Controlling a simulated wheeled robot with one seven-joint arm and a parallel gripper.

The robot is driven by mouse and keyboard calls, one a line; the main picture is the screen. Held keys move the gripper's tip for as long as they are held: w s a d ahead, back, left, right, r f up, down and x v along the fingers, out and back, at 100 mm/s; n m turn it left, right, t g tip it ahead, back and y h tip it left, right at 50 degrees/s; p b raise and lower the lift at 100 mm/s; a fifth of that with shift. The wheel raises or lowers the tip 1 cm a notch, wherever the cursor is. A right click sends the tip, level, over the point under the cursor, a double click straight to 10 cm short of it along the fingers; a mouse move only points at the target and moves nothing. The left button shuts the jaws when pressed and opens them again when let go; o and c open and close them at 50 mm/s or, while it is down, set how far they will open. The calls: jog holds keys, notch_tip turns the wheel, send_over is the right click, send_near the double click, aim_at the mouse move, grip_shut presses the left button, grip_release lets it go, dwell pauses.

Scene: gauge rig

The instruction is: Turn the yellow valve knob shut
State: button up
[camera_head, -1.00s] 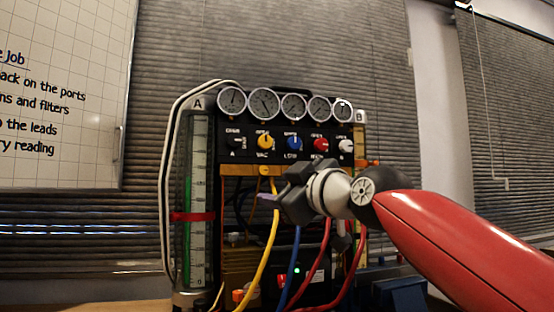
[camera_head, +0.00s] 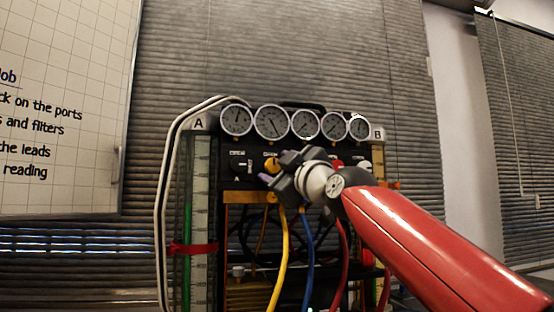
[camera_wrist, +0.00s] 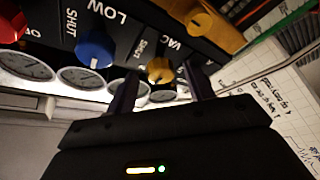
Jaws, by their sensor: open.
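The yellow valve knob (camera_head: 271,164) is on the black panel, over the VAC label, under the row of gauges. In the wrist view the yellow knob (camera_wrist: 160,70) appears between the two fingertips. My gripper (camera_head: 277,167) is open in front of the panel, its fingers pointing at that knob. In the wrist view the gripper's (camera_wrist: 159,76) dark fingers stand either side of the knob. I cannot tell whether they reach around it or touch it. The gripper hides part of the other knobs in the head view.
The blue knob (camera_wrist: 96,49) sits beside the yellow one, with a red knob (camera_wrist: 12,24) further left. Round gauges (camera_head: 271,122) line the panel top. Yellow (camera_head: 281,262), blue and red hoses hang below. A glass column (camera_head: 200,230) stands at the left.

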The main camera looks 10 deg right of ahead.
jog(key=shift+w+a+r, duration=0.15)
jog(key=shift+w+a, duration=0.05)
jog(key=shift+w, duration=0.2)
jog(key=c, duration=1)
jog(key=shift+o, duration=0.2)
